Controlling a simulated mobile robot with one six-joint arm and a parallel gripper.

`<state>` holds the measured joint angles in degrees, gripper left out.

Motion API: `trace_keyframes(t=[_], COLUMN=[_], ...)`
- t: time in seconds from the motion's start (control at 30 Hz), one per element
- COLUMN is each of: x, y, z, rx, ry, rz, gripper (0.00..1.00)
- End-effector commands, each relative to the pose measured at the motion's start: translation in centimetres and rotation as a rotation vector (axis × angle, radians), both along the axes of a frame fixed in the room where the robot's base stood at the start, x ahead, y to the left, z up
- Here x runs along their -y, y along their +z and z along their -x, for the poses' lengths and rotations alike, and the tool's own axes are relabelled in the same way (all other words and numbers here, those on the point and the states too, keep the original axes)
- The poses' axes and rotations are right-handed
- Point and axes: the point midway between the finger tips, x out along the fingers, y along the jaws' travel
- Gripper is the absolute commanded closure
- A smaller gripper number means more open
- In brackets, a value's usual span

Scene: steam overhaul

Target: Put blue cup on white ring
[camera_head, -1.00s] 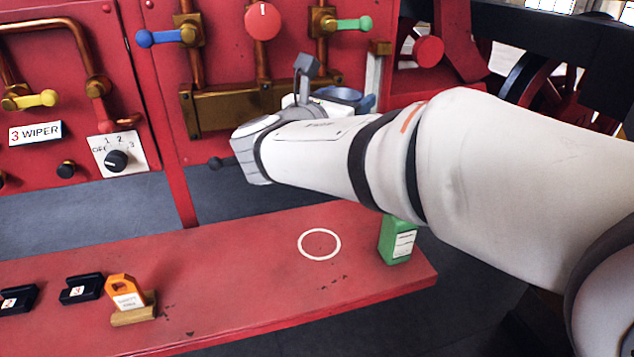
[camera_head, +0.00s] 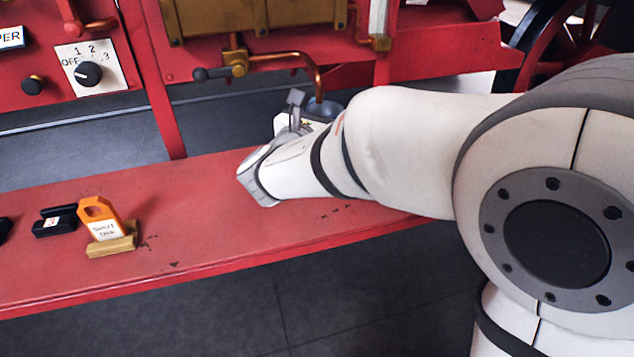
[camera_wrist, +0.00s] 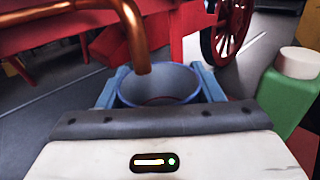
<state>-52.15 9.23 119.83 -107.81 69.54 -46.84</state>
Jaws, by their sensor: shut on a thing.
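The blue cup (camera_wrist: 180,86) is upright in the wrist view, with its open mouth facing up. My gripper (camera_wrist: 158,90) is shut on it, with a light blue finger at each side. In the head view only a dark bit of the cup's rim (camera_head: 326,107) shows behind my arm. The end of a copper pipe (camera_wrist: 135,45) hangs at the cup's mouth; I cannot tell whether they touch. The white ring on the bench is not visible now; my arm covers that area of the red bench (camera_head: 200,215).
A green bottle with a white cap (camera_wrist: 290,90) stands close to the right of the cup. An orange tag in a wooden holder (camera_head: 102,222) and a black block (camera_head: 55,222) are on the bench at left. A dark-handled valve (camera_head: 225,70) sits above.

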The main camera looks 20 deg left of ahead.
Motion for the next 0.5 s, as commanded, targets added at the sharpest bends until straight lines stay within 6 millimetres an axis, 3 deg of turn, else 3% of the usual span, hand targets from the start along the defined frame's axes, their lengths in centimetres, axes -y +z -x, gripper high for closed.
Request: trace_keyframes(t=[0.1,0.2,0.5], x=[-0.6,-1.0,-1.2], y=[1.7,2.0,-2.4], z=[0.0,0.1,0.2], rx=[0.001,-0.002,-0.004], ry=[0.023,0.034,0.039], rz=[-0.004,0.001,0.004], gripper=[0.68,0.68,0.68])
